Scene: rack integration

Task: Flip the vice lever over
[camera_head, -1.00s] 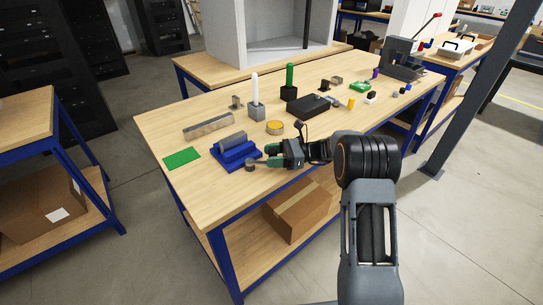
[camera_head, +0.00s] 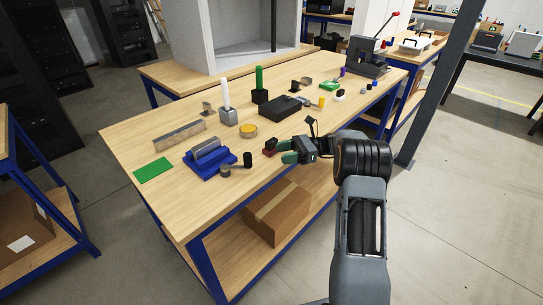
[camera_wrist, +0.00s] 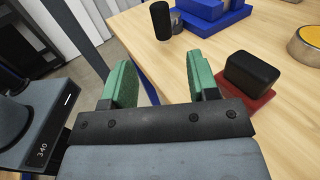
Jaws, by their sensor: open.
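The blue vice (camera_head: 225,160) with a grey cylindrical part on top sits near the front edge of the wooden table. Its lever (camera_head: 233,170) lies at the vice's front right side and ends in an upright black knob (camera_head: 248,160). In the wrist view the black knob (camera_wrist: 160,20) stands beyond my fingers, beside the blue vice (camera_wrist: 222,18), which is partly cut off by the top edge. My gripper (camera_head: 286,151) is open and empty to the right of the knob, apart from it. Its green fingers (camera_wrist: 162,75) show wide apart in the wrist view.
A dark red block with a black top (camera_wrist: 250,75) stands close to my right finger in the wrist view. A yellow-topped round tin (camera_head: 248,131), a grey block with a white rod (camera_head: 228,116) and a black box (camera_head: 281,108) stand behind. A green mat (camera_head: 153,170) lies left.

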